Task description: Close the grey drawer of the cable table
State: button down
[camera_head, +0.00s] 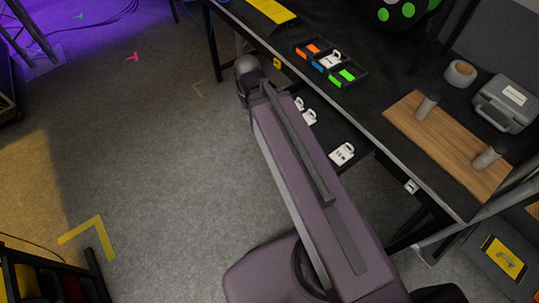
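The cable table (372,128) has a black top and runs diagonally from the top middle to the lower right. A dark drawer (330,131) appears to stick out from under its front edge, holding several white tag-like pieces (342,153). My purple-grey arm covers the drawer's left and outer part, so its front and handle are hidden. I cannot tell how far it is pulled out. My arm reaches up to a dark rounded joint near the table's front edge. My gripper does not show.
On the table are a tray of coloured pieces (331,62), a wooden board (447,150) with two grey posts, a tape roll (460,74) and a grey case (506,103). Grey carpet (170,170) is clear at left. A dark rack (50,275) stands at lower left.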

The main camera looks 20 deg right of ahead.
aim_at(332, 130)
jog(key=u, duration=0.05)
jog(key=k, duration=1.1)
jog(key=z, duration=0.7)
